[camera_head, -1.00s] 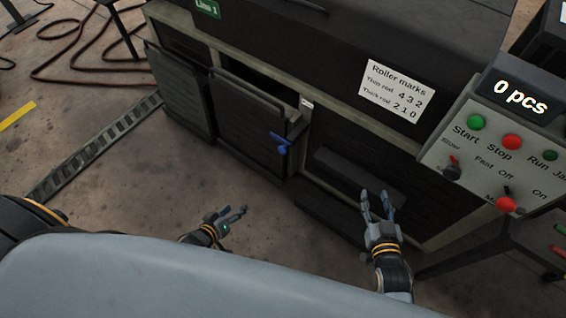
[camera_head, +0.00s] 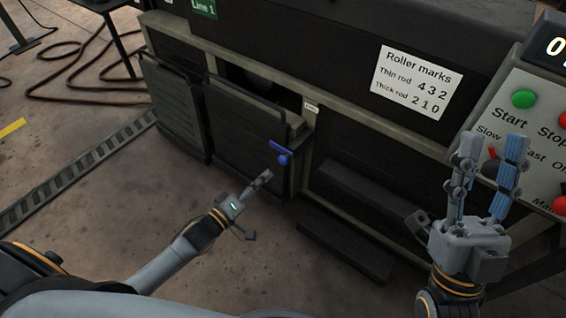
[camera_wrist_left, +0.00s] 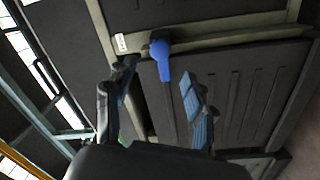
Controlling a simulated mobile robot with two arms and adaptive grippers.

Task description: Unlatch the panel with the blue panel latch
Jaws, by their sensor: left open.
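The blue panel latch (camera_head: 283,157) sits at the right edge of a dark ribbed panel (camera_head: 240,130) on the machine front. My left gripper (camera_head: 258,206) is open and empty, below and left of the latch in the head view. In the left wrist view the latch (camera_wrist_left: 162,58) shows ahead, between the two spread fingers of my left gripper (camera_wrist_left: 158,80), with the panel (camera_wrist_left: 245,85) behind it. I cannot tell whether a finger touches the latch. My right gripper (camera_head: 492,145) is open and empty, in front of the control box.
A second dark panel (camera_head: 175,110) stands to the left. A dark step (camera_head: 345,240) juts out at lower right of the latch. The control box (camera_head: 540,105) with buttons is at the right. A label sheet (camera_head: 418,82) is on the machine.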

